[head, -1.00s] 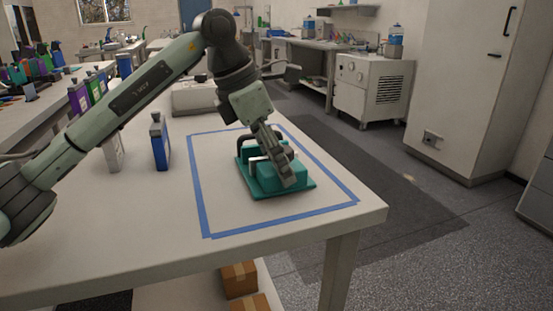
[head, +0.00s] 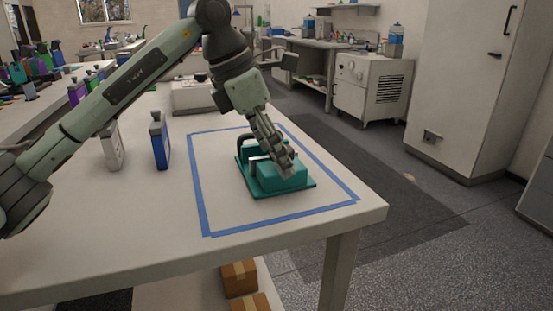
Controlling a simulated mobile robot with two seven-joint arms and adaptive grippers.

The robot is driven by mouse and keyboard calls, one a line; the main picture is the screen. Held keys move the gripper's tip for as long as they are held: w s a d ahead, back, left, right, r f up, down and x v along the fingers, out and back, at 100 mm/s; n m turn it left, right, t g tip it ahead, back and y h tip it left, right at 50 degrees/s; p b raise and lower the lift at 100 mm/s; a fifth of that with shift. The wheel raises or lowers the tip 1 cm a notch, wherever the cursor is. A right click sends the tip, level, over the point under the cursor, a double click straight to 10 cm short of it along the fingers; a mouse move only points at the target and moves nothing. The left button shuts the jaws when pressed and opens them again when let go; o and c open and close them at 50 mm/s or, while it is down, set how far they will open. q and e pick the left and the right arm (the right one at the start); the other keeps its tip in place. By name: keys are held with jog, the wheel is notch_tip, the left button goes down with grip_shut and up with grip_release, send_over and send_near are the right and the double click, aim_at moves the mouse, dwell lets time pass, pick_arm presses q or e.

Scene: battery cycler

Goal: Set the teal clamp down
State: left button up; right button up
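The teal clamp (head: 267,184) rests flat on the white table, inside the blue tape outline (head: 206,204). It has a flat teal base, a raised teal block and a dark curved handle at its back left. My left gripper (head: 284,165) reaches down from above, with its fingers at the clamp's top. The fingers overlap in this view and hide part of the clamp. I cannot tell whether they touch it or how far apart they are. My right gripper is out of view.
A blue bottle-like pack (head: 160,142) and a white one (head: 112,148) stand left of the outline. A pale box-shaped device (head: 193,97) is behind. The table's right edge (head: 350,178) is close to the outline. The front of the outlined area is clear.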

pick_arm(q)
jog(key=v, duration=1)
jog(key=shift+r, duration=0.25)
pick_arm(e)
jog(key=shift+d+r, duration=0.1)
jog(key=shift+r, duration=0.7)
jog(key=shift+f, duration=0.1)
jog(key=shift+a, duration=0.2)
